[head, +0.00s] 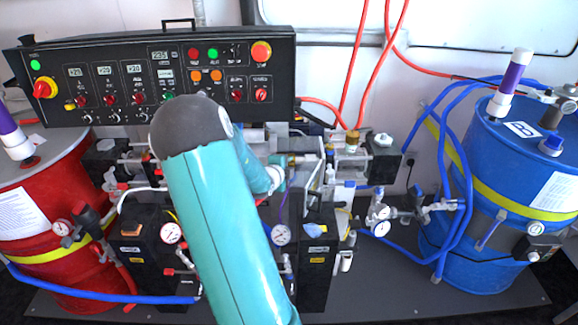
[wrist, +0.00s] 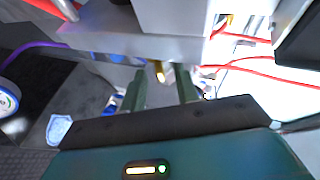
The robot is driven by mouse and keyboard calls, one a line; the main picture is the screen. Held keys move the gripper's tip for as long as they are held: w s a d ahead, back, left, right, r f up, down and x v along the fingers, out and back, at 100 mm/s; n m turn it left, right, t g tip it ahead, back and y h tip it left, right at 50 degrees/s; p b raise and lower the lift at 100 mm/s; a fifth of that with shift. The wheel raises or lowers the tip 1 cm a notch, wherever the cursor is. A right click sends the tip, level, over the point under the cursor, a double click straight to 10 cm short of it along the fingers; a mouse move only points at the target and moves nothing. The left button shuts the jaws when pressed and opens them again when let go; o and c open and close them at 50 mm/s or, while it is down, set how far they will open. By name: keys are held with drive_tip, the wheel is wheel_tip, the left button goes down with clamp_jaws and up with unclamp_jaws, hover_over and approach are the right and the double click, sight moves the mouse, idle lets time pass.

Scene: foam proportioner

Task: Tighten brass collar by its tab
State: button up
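My gripper (wrist: 160,83) shows in the wrist view with its two dark green fingers apart. A small brass-yellow piece (wrist: 159,71), possibly the brass collar or its tab, shows in the gap just beyond the fingertips. I cannot tell whether either finger touches it. A pale grey metal block (wrist: 140,42) lies just above the fingers. In the head view my teal arm covers the middle of the machine, and my gripper is small and partly hidden among the fittings. A brass fitting (head: 352,140) stands right of it; I cannot tell if that is the collar.
A black control panel (head: 150,75) spans the back left. A red drum (head: 50,215) stands left and a blue drum (head: 505,180) right. Red hoses (head: 375,60), blue hoses (head: 440,150) and gauges crowd the machine.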

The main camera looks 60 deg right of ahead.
drive_tip(key=shift+d+f, duration=0.25)
drive_tip(key=shift+d, duration=0.35)
clamp_jaws()
